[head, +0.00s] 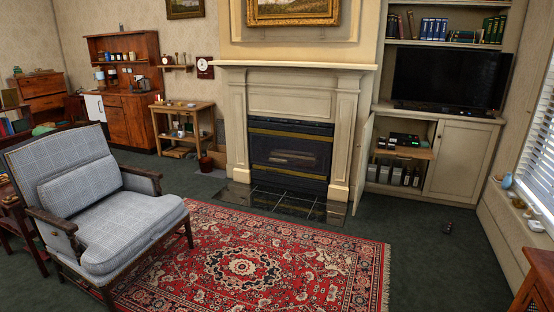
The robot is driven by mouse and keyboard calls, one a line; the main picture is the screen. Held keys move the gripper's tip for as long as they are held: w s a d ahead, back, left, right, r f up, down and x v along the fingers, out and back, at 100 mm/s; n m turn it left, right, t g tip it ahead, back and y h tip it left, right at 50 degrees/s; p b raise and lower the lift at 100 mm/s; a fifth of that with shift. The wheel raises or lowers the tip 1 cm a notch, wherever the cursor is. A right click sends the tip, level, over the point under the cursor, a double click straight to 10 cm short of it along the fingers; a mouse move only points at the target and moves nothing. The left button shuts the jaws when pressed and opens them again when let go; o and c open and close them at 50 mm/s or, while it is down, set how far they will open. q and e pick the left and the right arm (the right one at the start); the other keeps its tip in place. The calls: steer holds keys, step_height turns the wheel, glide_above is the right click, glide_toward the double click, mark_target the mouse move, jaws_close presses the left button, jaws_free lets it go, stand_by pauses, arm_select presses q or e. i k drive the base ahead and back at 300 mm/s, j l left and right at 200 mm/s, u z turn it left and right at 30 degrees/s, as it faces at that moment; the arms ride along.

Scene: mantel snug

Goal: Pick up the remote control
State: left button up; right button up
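I cannot make out a remote control for certain in the head view. A small dark object (448,228) lies on the green carpet at the right, too small to identify. Black devices (404,140) sit on a shelf in the open cabinet below the television (449,77); I cannot tell whether a remote is among them. Neither of my grippers shows in the view.
A plaid armchair (135,217) stands at the left, partly on the red patterned rug (245,268). A fireplace (290,158) with a dark tiled hearth (283,202) is ahead. A wooden side table (183,125) stands left of it. Carpet (432,270) is mostly clear at the right.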

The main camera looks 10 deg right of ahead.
mark_target(445, 231)
steer(key=i+z, duration=0.15)
steer(key=i, duration=0.4)
steer(key=i+j+z, duration=0.1)
steer(key=i, duration=0.45)
steer(key=i+j+z, duration=0.15)
steer(key=i, duration=0.4)
steer(key=i+j+z, duration=0.1)
steer(key=i+j, duration=0.25)
steer(key=i, duration=0.2)
steer(key=i+l+z, duration=0.25)
steer(key=i+z, duration=0.55)
steer(key=i, duration=0.25)
steer(key=i+z, duration=0.45)
steer(key=i+l+z, duration=0.15)
steer(key=i+l, duration=0.3)
steer(key=i+l+z, duration=0.15)
steer(key=i+l, duration=0.2)
steer(key=i, duration=0.2)
steer(key=i+j, duration=0.2)
steer(key=i, duration=0.25)
